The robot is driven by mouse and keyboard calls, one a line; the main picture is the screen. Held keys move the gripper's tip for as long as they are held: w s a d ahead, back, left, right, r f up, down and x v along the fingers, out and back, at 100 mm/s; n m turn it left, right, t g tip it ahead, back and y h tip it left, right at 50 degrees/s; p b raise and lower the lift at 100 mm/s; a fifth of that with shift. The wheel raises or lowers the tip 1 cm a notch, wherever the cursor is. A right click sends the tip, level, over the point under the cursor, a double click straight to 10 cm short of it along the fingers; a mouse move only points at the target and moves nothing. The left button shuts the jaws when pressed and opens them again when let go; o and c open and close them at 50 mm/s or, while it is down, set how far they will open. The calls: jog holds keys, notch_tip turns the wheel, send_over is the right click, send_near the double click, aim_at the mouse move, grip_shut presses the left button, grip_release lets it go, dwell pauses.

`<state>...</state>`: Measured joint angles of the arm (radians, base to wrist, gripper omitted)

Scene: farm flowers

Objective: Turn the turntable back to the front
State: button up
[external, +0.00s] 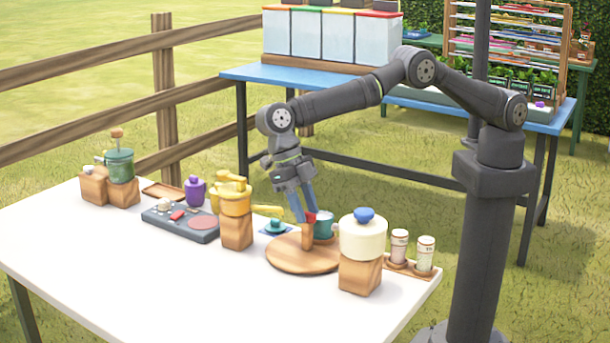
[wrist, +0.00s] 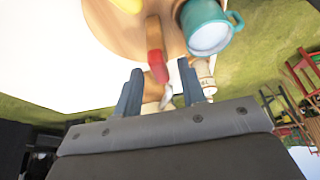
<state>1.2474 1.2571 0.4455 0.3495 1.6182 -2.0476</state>
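The turntable (external: 285,258) is a round wooden disc on the white table; part of it also shows at the top of the wrist view (wrist: 112,32). An upright wooden peg (external: 307,237) with a red top (wrist: 156,64) stands on it. A teal mug (external: 324,226) is at its back right, beside the peg, and it also shows in the wrist view (wrist: 208,28). My gripper (external: 306,217) points down at the peg's red top. In the wrist view its blue fingers (wrist: 159,70) are apart, with the red top between their tips and gaps beside it.
A cream jar with a blue knob (external: 362,240) stands on a wooden block right of the turntable. Two shakers (external: 399,246) are behind it. A yellow device (external: 235,195) on a block and a grey panel (external: 180,222) are to the left. The table's front is clear.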

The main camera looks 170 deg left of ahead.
jog(key=shift+r, duration=0.1)
jog(key=v, duration=0.7)
jog(key=shift+r, duration=0.15)
jog(key=x, duration=0.7)
jog(key=shift+f, duration=0.2)
dwell(0.5)
